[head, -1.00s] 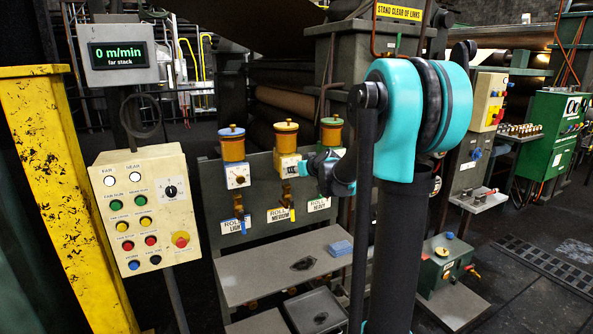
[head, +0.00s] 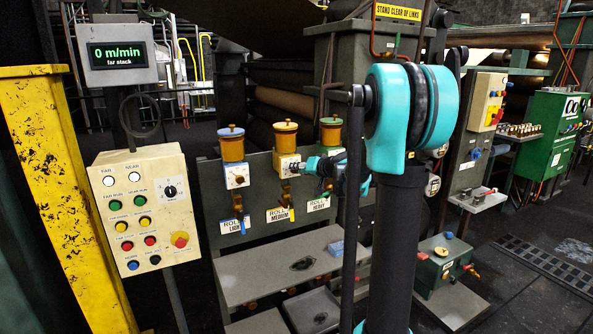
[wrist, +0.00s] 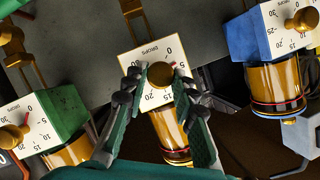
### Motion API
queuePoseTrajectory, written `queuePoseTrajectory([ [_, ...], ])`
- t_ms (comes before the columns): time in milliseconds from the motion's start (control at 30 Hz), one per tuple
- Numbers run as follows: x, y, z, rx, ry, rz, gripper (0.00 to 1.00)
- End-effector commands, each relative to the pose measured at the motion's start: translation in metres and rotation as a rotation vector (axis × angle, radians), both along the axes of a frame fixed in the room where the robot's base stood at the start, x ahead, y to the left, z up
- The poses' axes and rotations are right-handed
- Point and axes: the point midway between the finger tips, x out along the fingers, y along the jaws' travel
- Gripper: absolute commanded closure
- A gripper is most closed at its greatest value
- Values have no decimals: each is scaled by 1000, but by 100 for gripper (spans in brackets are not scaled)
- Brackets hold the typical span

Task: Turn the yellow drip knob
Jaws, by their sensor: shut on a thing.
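The yellow drip knob is the brass knob (wrist: 159,75) on the white dial face of the middle oiler (wrist: 138,59), between the blue and green oilers. In the head view the same oiler has an orange-yellow cap and cup (head: 286,137). My gripper (wrist: 163,71) is closed around the knob, one finger on each side. In the head view my gripper (head: 300,168) reaches the dial from the right and hides the knob. A red mark shows on the dial near the 5. The fingers cover part of the scale.
The blue oiler (wrist: 260,42) and the green oiler (wrist: 60,117) stand close on either side. A button panel (head: 143,212) stands left, beside a yellow post (head: 50,190).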

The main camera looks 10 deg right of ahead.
Motion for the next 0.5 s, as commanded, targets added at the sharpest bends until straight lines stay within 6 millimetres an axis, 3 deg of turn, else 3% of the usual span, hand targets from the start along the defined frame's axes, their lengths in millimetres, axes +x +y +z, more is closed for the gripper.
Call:
queuePoseTrajectory([
  [500, 1, -4, -4, 466, 151, -1, 100],
])
